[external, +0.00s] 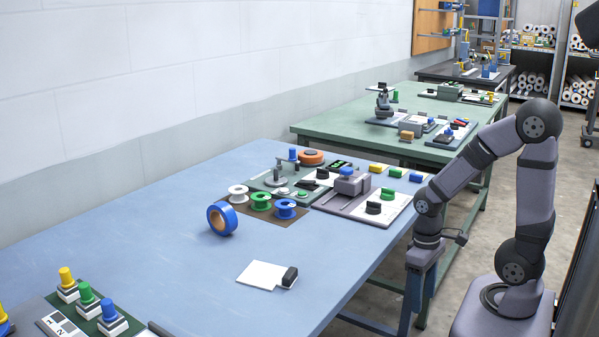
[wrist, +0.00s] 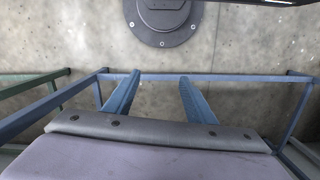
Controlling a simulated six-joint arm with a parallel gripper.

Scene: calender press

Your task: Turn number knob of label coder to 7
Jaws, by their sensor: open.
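My gripper (external: 421,296) hangs pointing down off the right edge of the blue table, beside my base. In the wrist view its two blue fingers (wrist: 160,78) are apart with nothing between them. I cannot tell for sure which device is the label coder. The knob numbers are too small to read.
Spools (external: 261,201) sit on a brown mat. A blue tape roll (external: 222,218) and a white card with a black block (external: 267,275) lie nearer. Yellow, green and blue knobs (external: 86,292) stand front left. Bare blue table (external: 150,235) lies between. A green table (external: 340,128) stands behind.

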